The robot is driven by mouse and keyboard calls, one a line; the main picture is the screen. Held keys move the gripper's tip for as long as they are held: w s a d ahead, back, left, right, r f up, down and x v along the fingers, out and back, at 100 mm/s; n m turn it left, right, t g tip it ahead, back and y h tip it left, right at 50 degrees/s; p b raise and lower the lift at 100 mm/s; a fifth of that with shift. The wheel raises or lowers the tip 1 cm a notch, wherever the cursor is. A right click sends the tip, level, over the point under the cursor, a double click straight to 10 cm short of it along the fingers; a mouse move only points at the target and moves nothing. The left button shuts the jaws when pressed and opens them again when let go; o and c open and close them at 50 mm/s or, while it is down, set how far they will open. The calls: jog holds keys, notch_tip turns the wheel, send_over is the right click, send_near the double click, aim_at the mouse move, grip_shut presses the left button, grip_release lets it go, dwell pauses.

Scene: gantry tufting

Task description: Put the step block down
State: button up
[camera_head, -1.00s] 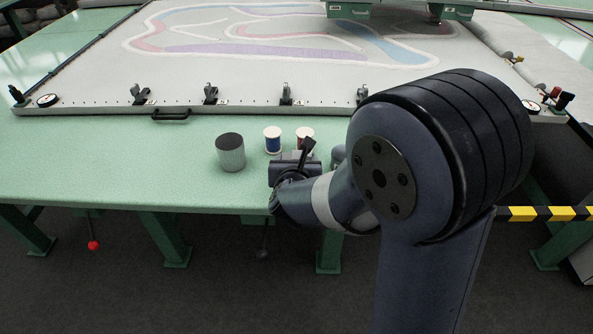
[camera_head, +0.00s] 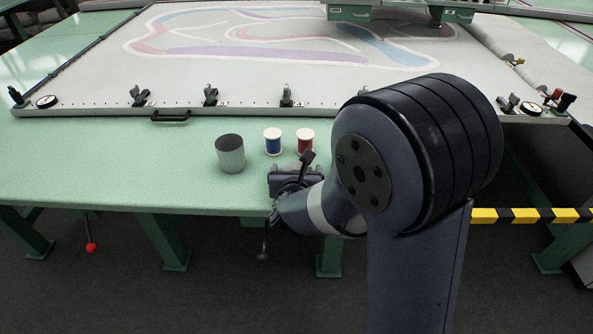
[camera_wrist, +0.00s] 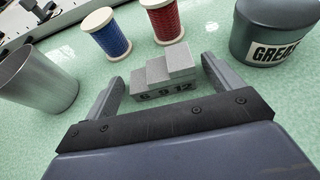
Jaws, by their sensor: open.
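The step block (camera_wrist: 163,72) is a small grey stepped piece marked 6, 9 and 12. In the wrist view it sits on the green table, its steps rising to the right. My gripper (camera_wrist: 160,70) is open, with one finger on each side of the block and a visible gap at both sides. In the head view my gripper (camera_head: 296,178) is low over the table's front edge area, and the block is hidden there.
A blue spool (camera_head: 273,142) and a red spool (camera_head: 305,142) stand just behind the block. A grey metal cup (camera_head: 230,154) stands left. A dark grease tin (camera_wrist: 272,32) stands right. The tufting frame's front rail (camera_head: 245,109) with clamps lies behind.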

jog(key=shift+s+r+p, duration=0.15)
jog(key=shift+r+p, duration=0.1)
jog(key=shift+p, duration=0.1)
jog(key=v, duration=1)
jog(key=shift+s+a+r+p, duration=0.1)
jog(key=shift+r+p, duration=0.05)
jog(key=shift+p, duration=0.25)
jog(key=shift+s+r, duration=0.2)
jog(key=shift+s, duration=0.45)
